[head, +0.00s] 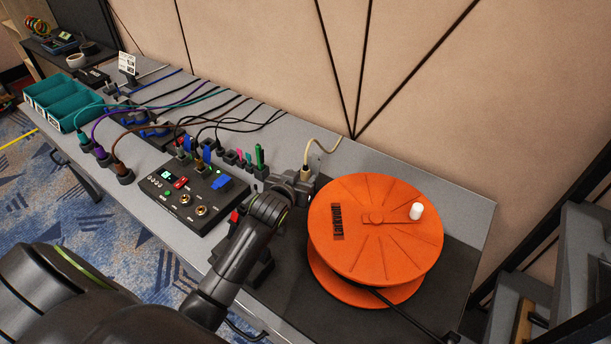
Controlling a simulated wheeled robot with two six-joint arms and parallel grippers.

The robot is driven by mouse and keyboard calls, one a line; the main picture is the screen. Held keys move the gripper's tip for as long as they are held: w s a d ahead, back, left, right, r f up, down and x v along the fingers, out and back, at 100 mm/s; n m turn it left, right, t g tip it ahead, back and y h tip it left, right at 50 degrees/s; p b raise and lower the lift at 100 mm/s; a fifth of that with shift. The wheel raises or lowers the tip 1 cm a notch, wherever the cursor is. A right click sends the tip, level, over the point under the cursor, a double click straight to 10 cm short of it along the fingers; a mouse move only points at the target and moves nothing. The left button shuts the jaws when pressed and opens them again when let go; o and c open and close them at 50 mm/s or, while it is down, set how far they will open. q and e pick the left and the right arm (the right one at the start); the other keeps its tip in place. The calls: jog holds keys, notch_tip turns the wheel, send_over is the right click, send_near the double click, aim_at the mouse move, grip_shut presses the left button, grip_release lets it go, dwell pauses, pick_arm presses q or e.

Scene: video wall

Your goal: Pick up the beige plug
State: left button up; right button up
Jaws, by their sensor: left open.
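The beige plug (306,173) stands near the back of the grey table, just left of the orange reel. Its beige cord rises from it and bends to the right toward the wall. My left gripper (300,185) is open at the end of the arm that reaches in from the lower left. Its fingers are right at the plug's lower part and hide the plug's base. I cannot tell whether they touch it. My right gripper is not in view.
An orange cable reel (375,225) with a white knob stands close to the right. A black control box (187,194) with knobs and buttons is to the left. Several coloured plugs and cables lie behind it, with teal bins (60,103) at the far left.

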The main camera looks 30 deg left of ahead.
aim_at(304, 172)
pick_arm(q)
jog(key=shift+x, duration=2.3)
jog(key=shift+a, duration=0.2)
jog(key=c, duration=1.1)
